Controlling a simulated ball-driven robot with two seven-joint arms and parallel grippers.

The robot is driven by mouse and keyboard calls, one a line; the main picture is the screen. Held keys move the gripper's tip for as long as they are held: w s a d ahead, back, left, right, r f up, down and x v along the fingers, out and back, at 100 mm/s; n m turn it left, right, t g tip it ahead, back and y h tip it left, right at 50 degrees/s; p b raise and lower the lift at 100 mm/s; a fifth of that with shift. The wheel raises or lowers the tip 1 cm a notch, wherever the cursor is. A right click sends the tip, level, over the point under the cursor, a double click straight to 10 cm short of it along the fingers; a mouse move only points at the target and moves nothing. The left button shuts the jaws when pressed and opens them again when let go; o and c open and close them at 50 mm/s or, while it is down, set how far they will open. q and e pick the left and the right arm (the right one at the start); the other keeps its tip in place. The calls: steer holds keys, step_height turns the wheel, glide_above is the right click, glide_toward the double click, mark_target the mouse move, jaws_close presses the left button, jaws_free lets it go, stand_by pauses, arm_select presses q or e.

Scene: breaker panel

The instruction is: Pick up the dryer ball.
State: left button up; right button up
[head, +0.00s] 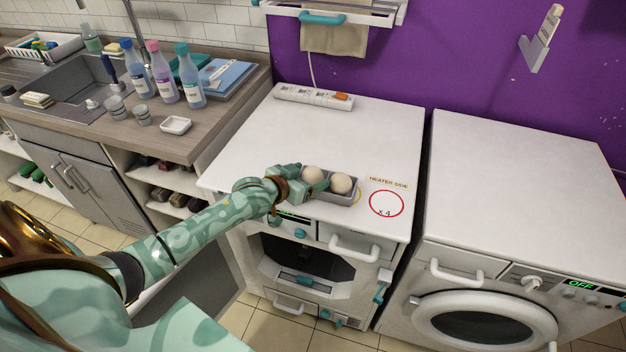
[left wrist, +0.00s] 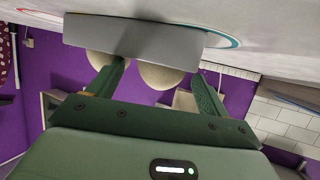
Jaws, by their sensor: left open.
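Two cream dryer balls sit in a small grey tray (head: 338,198) on the white machine's top; the left ball (head: 313,174) and the right ball (head: 341,184) both show in the head view. My left gripper (head: 305,180) is open at the tray's near left, by the left ball. In the left wrist view, which is upside down, one ball (left wrist: 158,75) lies between the spread fingers (left wrist: 160,84) and the other is partly hidden behind a finger. The tray wall (left wrist: 135,38) hides part of both balls. I cannot tell whether the fingers touch anything. My right gripper is not in view.
A red circle marked "x4" (head: 386,203) and a "HEATER SIDE" label (head: 388,182) lie right of the tray. A power strip (head: 314,96) lies at the back. A counter with bottles (head: 163,72) stands left. A second white machine (head: 520,190) stands right, its top clear.

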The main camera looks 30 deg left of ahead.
arm_select(q)
steer(key=shift+s, duration=0.1)
steer(key=shift+c, duration=1)
steer(key=c, duration=0.9)
steer(key=shift+o, duration=0.2)
steer(key=shift+r, duration=0.1)
steer(key=shift+r+p, duration=0.35)
steer(key=shift+r, duration=0.25)
steer(key=s+a+r+p, duration=0.2)
steer(key=s+r+p, duration=0.4)
steer(key=r, duration=0.3)
steer(key=s+a+r+p, duration=0.3)
steer(key=s+r+p, duration=0.3)
steer(key=r+p, duration=0.2)
steer(key=shift+s+a+r, duration=0.3)
steer(key=shift+s+r, duration=0.05)
steer(key=shift+s, duration=0.05)
